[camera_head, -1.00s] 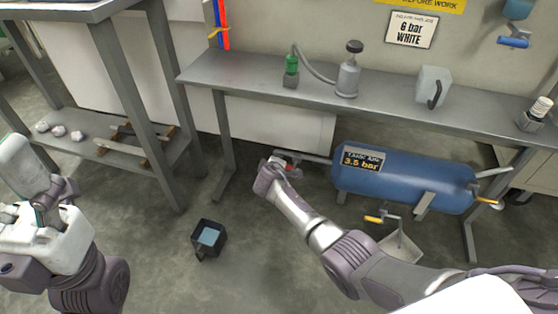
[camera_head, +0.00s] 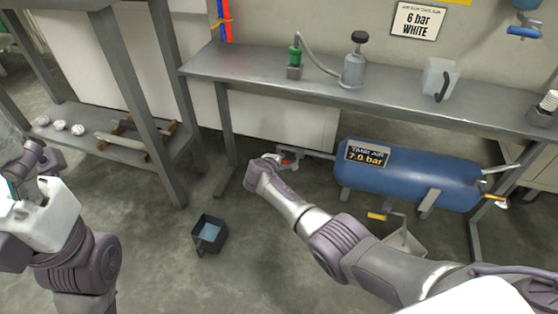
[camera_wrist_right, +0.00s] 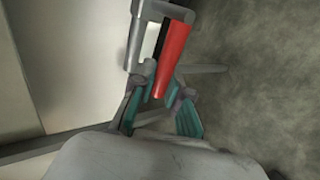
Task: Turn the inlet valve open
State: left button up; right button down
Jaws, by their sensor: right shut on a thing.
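The inlet valve's red lever (camera_wrist_right: 174,55) sits on a grey pipe fitting in the right wrist view. My right gripper (camera_wrist_right: 162,106) is shut on the lever's lower end. In the head view, my right gripper (camera_head: 270,166) is low under the bench at the pipe left of the blue tank (camera_head: 410,178); only a bit of red shows there. The tank's label (camera_head: 367,155) reads 7.0 bar. My left gripper (camera_head: 25,172) is at the left edge, partly cut off, away from the valve; its finger opening is unclear.
A yellow-handled valve (camera_head: 377,216) is below the tank, another (camera_head: 496,197) at its right end. A bucket (camera_head: 210,234) stands on the floor. The bench (camera_head: 250,68) is above my right arm. Open floor lies in front.

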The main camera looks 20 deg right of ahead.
jog(key=c, duration=1.1)
grip_release()
jog(key=shift+c, duration=0.2)
jog(key=v, duration=1.2)
